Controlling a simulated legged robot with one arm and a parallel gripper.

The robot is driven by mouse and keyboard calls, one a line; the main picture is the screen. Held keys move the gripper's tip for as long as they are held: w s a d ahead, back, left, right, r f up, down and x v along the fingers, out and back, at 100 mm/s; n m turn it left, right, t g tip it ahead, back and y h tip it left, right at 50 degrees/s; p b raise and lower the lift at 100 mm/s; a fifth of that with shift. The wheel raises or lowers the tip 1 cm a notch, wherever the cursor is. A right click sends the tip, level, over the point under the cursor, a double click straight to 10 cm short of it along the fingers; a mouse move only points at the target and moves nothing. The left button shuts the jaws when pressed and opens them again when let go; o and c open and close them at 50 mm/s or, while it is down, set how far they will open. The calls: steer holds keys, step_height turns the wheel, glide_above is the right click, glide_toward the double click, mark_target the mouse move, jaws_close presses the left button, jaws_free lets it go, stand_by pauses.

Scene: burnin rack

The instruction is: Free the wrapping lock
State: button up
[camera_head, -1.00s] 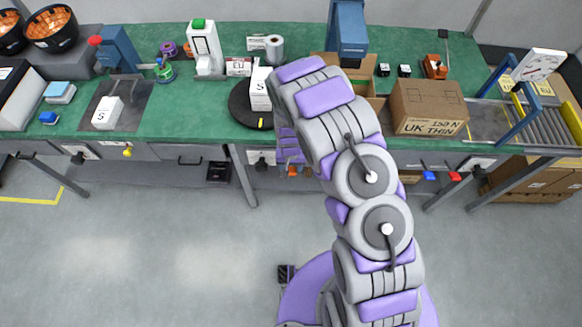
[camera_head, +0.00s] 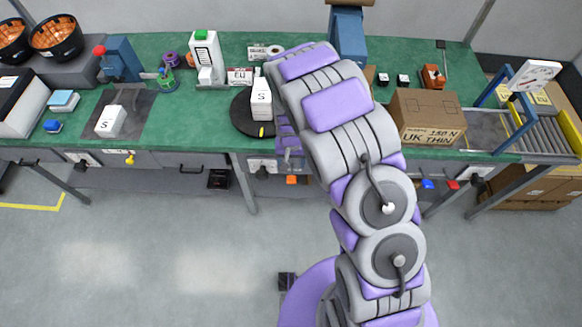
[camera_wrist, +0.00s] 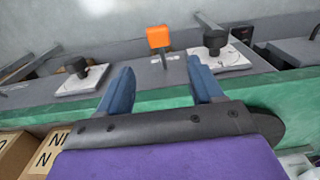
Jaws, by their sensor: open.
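An orange block-shaped handle (camera_head: 291,180) sits on a short stem on the bench's front panel, below the black turntable (camera_head: 243,112). It also shows large in the wrist view (camera_wrist: 158,37). Its label is too small to read, so I cannot confirm that it is the wrapping lock. My gripper (camera_wrist: 160,68) is open, its two blue fingers spread and empty. The orange handle appears between and just beyond the fingertips, with no visible contact. In the head view my gripper (camera_head: 289,150) is partly hidden by my arm, at the bench's front edge.
Black knobs on white plates (camera_wrist: 78,70) (camera_wrist: 217,45) flank the orange handle. A white box (camera_head: 261,98) stands on the turntable. A brown carton (camera_head: 428,115) lies right of my arm. Yellow (camera_head: 130,158), blue (camera_head: 428,184) and red (camera_head: 453,184) handles sit along the front.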

step_height(320, 180, up, 7)
steer(key=shift+f+p, duration=0.15)
steer(key=shift+p, duration=0.25)
stand_by(0.4)
